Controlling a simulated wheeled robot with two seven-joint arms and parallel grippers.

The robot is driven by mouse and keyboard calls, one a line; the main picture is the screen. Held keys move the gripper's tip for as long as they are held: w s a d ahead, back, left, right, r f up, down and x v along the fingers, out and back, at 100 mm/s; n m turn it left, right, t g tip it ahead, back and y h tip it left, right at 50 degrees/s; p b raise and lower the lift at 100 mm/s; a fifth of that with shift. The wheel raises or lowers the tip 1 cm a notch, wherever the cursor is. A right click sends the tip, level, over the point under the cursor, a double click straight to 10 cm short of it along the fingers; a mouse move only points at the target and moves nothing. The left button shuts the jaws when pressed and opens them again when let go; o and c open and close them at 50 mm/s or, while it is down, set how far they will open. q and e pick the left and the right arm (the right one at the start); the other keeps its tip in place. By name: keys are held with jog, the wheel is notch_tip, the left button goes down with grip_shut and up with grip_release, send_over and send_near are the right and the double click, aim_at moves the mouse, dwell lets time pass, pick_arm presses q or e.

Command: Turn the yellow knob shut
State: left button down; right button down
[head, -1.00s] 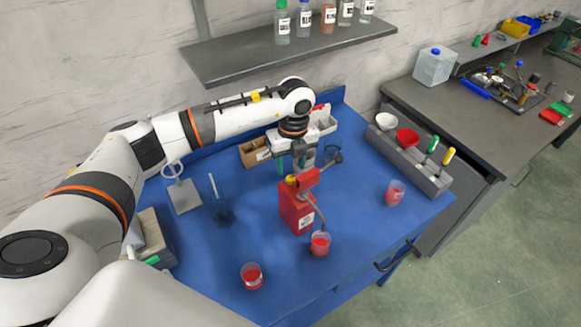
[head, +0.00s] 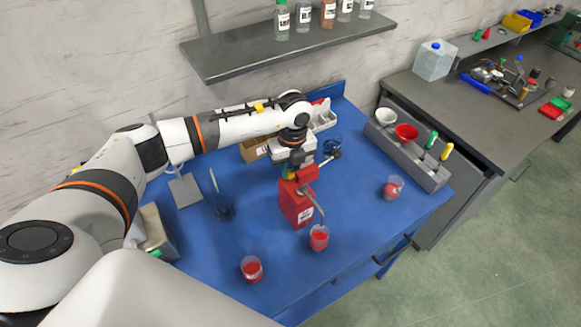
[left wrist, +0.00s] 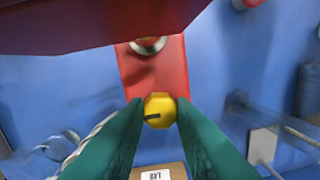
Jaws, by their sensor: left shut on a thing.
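The red dispenser box (head: 296,206) stands on the blue table with a bent metal spout (head: 316,202) over a cup with red contents (head: 319,238). The yellow knob (left wrist: 159,110) is on the box's far side in the left wrist view, with a short dark mark on its face. My left gripper (left wrist: 160,108) has green fingers shut on the knob, one on each side. In the head view my left gripper (head: 289,170) is behind the box top, and the knob is mostly hidden. My right gripper is not in view.
Another red cup (head: 251,269) stands at the front and a third (head: 392,188) at the right. A grey rack (head: 408,155) with bowls and handled tools is at the right edge. A bottle shelf (head: 285,48) hangs above.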

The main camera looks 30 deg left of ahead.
pick_arm(q)
jog(key=shift+f+m+b, duration=0.2)
jog(key=shift+m+b, duration=0.7)
jog(key=shift+b, duration=0.15)
jog(key=m+b, duration=1.1)
jog(key=shift+m+t+b, duration=0.3)
jog(key=m+b, duration=0.2)
jog(key=m, duration=0.1)
jog(key=shift+s+r+b, duration=0.1)
jog(key=shift+b, duration=0.25)
jog(key=shift+r+m+b, duration=0.1)
jog(key=shift+m+b, duration=0.2)
jog(key=shift+m, duration=0.4)
jog(key=c, duration=1.2)
grip_release()
